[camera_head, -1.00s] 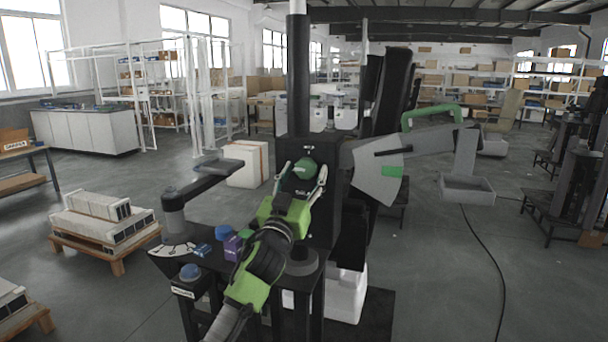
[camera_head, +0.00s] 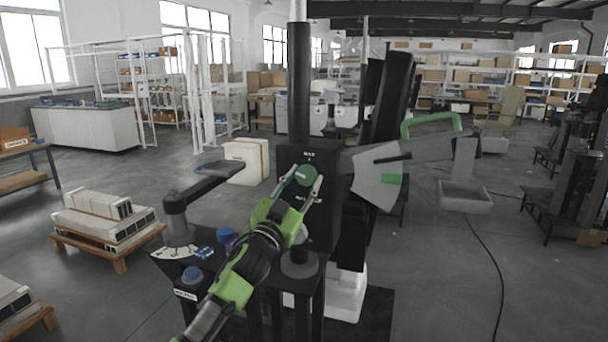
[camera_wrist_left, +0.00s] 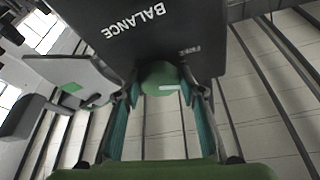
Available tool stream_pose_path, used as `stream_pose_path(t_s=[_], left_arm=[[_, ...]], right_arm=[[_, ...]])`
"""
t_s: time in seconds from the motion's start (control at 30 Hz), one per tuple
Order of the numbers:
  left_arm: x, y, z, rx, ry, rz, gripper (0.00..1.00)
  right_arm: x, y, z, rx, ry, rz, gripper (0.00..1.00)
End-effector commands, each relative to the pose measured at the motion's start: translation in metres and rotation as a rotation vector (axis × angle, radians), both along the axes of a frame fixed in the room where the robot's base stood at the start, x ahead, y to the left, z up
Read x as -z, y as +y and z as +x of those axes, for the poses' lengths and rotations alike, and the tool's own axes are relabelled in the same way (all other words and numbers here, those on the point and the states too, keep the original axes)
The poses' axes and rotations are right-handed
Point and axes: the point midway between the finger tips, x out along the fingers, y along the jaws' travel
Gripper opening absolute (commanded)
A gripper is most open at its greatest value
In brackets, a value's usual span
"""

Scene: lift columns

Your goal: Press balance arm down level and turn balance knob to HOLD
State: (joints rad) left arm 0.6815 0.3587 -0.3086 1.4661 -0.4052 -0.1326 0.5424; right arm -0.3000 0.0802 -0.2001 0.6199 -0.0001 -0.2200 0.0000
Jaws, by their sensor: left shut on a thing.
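The round green balance knob (camera_head: 306,174) sits on the front of a black box (camera_head: 327,220) on the column. My left gripper (camera_head: 307,181) is shut on it, a finger on either side. In the left wrist view the knob (camera_wrist_left: 160,78) shows a white mark pointing right, below the word BALANCE. Small lettering on the box is too blurred to read fully. The grey balance arm (camera_head: 425,148) extends right from the column, sloping slightly up, with a green handle (camera_head: 431,124) on top. Beside it is a grey sector plate (camera_head: 372,178) with a green patch (camera_head: 392,179). My right gripper is out of view.
A grey tray (camera_head: 465,197) hangs from the balance arm's right end. A black bench (camera_head: 215,262) with a lever (camera_head: 205,184) and a blue button (camera_head: 191,274) stands left of the column. A pallet of boxes (camera_head: 107,225) is farther left.

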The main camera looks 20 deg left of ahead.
Motion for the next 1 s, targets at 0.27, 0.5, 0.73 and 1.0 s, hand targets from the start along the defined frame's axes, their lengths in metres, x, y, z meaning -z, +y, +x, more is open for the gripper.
stream_pose_path(t_s=[0.27, 0.5, 0.73, 1.0], left_arm=[[-0.002, 0.002, 0.000, 0.000, -0.003, 0.163, 0.15], [-0.001, 0.002, 0.000, 0.000, -0.006, 0.229, 0.15], [0.000, 0.002, 0.000, 0.000, -0.007, 0.242, 0.15], [0.000, 0.002, 0.000, 0.001, -0.007, 0.241, 0.47]], right_arm=[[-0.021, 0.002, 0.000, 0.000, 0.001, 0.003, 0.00], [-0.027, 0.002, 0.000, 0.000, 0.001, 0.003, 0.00], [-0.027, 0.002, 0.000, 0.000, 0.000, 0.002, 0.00], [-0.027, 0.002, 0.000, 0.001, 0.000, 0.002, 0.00]])
